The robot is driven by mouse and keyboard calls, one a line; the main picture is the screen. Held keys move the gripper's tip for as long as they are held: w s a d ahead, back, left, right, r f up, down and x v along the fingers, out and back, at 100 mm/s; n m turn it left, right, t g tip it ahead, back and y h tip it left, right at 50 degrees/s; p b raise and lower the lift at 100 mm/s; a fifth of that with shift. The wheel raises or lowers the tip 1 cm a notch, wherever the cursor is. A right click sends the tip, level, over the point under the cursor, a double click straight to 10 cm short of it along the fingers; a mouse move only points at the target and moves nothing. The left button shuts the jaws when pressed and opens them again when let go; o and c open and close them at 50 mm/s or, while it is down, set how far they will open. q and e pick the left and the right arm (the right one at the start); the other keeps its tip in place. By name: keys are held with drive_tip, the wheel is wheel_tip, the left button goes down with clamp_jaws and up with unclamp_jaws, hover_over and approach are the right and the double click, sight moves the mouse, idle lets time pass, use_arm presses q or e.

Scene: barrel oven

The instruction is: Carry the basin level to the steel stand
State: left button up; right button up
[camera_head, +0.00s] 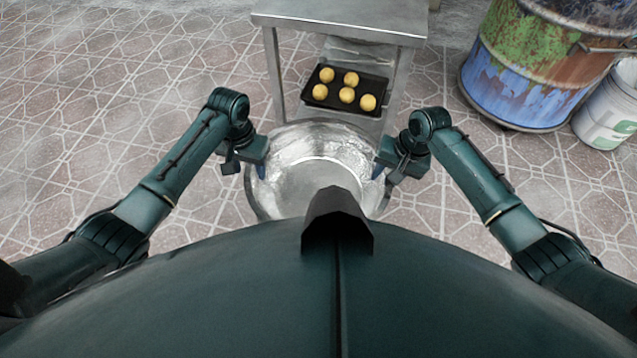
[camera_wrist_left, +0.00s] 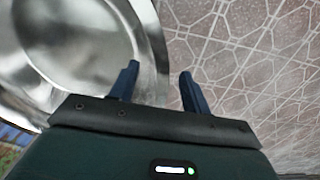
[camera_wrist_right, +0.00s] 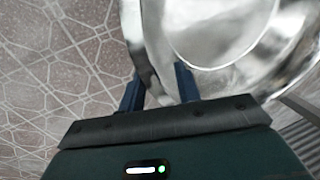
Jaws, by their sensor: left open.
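The shiny steel basin (camera_head: 300,148) is in front of the steel stand (camera_head: 340,24) in the head view, partly hidden by my own body. It looks empty; its height above the floor is unclear. My left gripper (camera_head: 258,168) is at the basin's left side. In the left wrist view its fingers (camera_wrist_left: 157,80) are apart, one over the basin (camera_wrist_left: 150,45) and one outside its rim. My right gripper (camera_head: 382,172) is at the opposite side. Its fingers (camera_wrist_right: 159,80) are also apart, with the basin's edge (camera_wrist_right: 132,30) between them. Contact with the rim cannot be told.
A dark tray (camera_head: 318,101) with several yellow round pieces (camera_head: 347,95) sits on the stand's lower level. The stand's top is bare where seen. A rusty painted barrel (camera_head: 525,70) and a white bucket (camera_head: 607,110) stand at the right. The tiled floor at left is clear.

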drive_tip(key=shift+c, duration=0.2)
use_arm(q)
drive_tip(key=c, duration=0.6)
use_arm(e)
drive_tip(key=c, duration=0.6)
use_arm(q)
drive_tip(key=shift+d, duration=0.1)
clamp_jaws()
use_arm(e)
drive_tip(key=shift+a, duration=0.1)
clamp_jaws()
drive_tip(key=shift+r, duration=0.1)
